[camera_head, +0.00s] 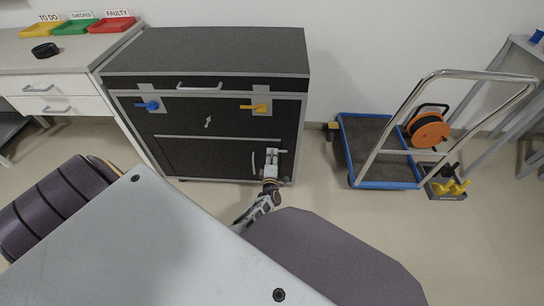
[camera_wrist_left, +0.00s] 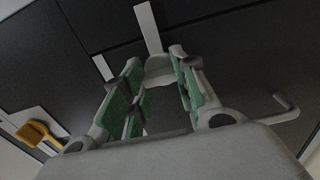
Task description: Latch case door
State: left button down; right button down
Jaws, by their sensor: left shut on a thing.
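The black case (camera_head: 235,125) with grey edges stands against the wall. Its lower front door (camera_head: 200,157) looks flush with the case front, with a pale trim strip along its top. My left gripper (camera_head: 271,157) is at the right end of the door, beside a curved handle (camera_head: 253,163). In the left wrist view its green-padded fingers (camera_wrist_left: 160,80) are closed around a small pale piece at the door, probably the door latch. The fingers hide most of that piece. My right gripper is not in view.
Above the door are a blue latch (camera_head: 148,106) and a yellow latch (camera_head: 257,107), which also shows in the left wrist view (camera_wrist_left: 38,133). A blue trolley (camera_head: 345,135) with an orange cable reel (camera_head: 428,130) stands to the right. Floor between is clear.

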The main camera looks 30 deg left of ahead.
pick_arm(q)
jog(key=shift+d+f, duration=0.25)
jog(key=shift+f, duration=0.1)
jog(key=c, duration=1.6)
grip_release()
jog(key=shift+o, duration=0.3)
jog(key=shift+r, duration=0.1)
